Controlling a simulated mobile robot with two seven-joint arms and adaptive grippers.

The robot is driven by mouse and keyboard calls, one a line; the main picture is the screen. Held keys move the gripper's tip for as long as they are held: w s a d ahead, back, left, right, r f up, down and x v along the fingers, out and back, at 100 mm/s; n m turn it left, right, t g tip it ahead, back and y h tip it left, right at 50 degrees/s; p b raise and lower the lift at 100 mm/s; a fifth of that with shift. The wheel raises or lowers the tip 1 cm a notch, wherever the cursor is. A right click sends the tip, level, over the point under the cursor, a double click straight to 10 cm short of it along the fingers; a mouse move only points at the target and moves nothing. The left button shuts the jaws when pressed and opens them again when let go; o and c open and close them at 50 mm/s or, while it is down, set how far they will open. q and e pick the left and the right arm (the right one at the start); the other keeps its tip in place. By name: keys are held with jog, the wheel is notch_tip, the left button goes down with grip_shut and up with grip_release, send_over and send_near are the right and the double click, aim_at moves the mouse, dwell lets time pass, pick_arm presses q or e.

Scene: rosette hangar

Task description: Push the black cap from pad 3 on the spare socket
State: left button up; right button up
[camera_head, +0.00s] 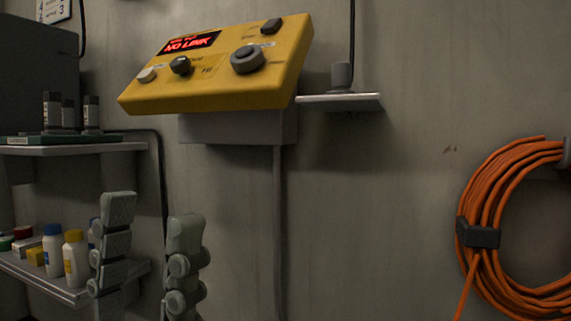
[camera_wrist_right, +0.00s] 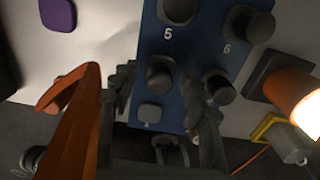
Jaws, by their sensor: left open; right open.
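In the head view a yellow panel (camera_head: 215,80) with a red "NO LINK" display carries a pale knob (camera_head: 147,75), a black knob (camera_head: 181,65), a large dark grey knob (camera_head: 248,60) and a small dark block (camera_head: 271,26). I cannot tell which is the spare socket. My left gripper (camera_head: 150,208) is open and empty, below the panel. In the right wrist view my right gripper (camera_wrist_right: 165,105) is open over a blue board (camera_wrist_right: 190,52) marked 5 and 6. A dark round cap (camera_wrist_right: 160,74) shows between its fingers. Pad 3 cannot be made out.
A shelf (camera_head: 95,148) at left holds dark cylinders; bottles stand on a lower shelf (camera_head: 45,280). A small shelf (camera_head: 345,99) holds a grey cylinder (camera_head: 341,76). An orange cable coil (camera_head: 490,200) hangs at right. The wall between is clear.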

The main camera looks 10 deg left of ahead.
jog(key=shift+p, duration=0.3)
dwell(0.8)
grip_shut()
dwell(0.3)
jog(key=shift+r, duration=0.15)
jog(key=shift+r+p, duration=2.9)
